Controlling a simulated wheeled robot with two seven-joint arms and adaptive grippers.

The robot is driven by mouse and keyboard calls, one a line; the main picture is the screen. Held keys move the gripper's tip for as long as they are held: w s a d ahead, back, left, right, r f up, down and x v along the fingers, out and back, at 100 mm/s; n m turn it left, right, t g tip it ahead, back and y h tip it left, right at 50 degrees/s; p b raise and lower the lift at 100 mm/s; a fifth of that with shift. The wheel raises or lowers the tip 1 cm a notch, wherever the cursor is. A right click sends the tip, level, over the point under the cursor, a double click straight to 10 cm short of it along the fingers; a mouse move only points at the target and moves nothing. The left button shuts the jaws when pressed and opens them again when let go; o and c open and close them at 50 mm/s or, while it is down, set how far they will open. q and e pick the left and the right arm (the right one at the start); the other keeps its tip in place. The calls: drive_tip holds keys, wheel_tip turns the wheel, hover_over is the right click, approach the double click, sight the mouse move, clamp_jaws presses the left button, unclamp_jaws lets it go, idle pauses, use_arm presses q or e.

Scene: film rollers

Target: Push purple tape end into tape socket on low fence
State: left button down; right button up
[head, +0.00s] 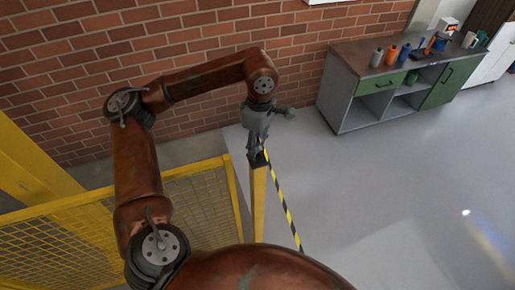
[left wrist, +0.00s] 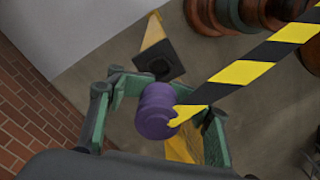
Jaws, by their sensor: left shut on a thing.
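The purple tape end (left wrist: 155,110) is a short ridged cylinder between the two fingers of my left gripper (left wrist: 163,104), which is shut on it. The yellow-and-black striped tape (left wrist: 245,70) runs from it to the upper right in the left wrist view. In the head view the tape (head: 283,205) slants down to the floor. There my left gripper (head: 257,150) is right over the dark top (head: 257,161) of a yellow post (head: 258,205). The tape end is hidden there. In the wrist view a black piece (left wrist: 160,60) lies just beyond the tape end; contact cannot be told. My right gripper is out of view.
A yellow mesh fence (head: 190,210) stands left of the post, before a brick wall (head: 180,45). A workbench (head: 350,90) with cups and tools stands at the back right. The grey floor (head: 390,190) to the right is clear.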

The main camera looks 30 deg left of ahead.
sight(259, 136)
use_arm(q)
drive_tip(key=shift+w+r+p, duration=0.1)
drive_tip(key=shift+r+p, duration=0.45)
drive_tip(key=shift+r, duration=0.55)
drive_tip(key=shift+r+p, duration=0.75)
drive_tip(key=shift+r, duration=0.8)
drive_tip(key=shift+d+f, duration=0.1)
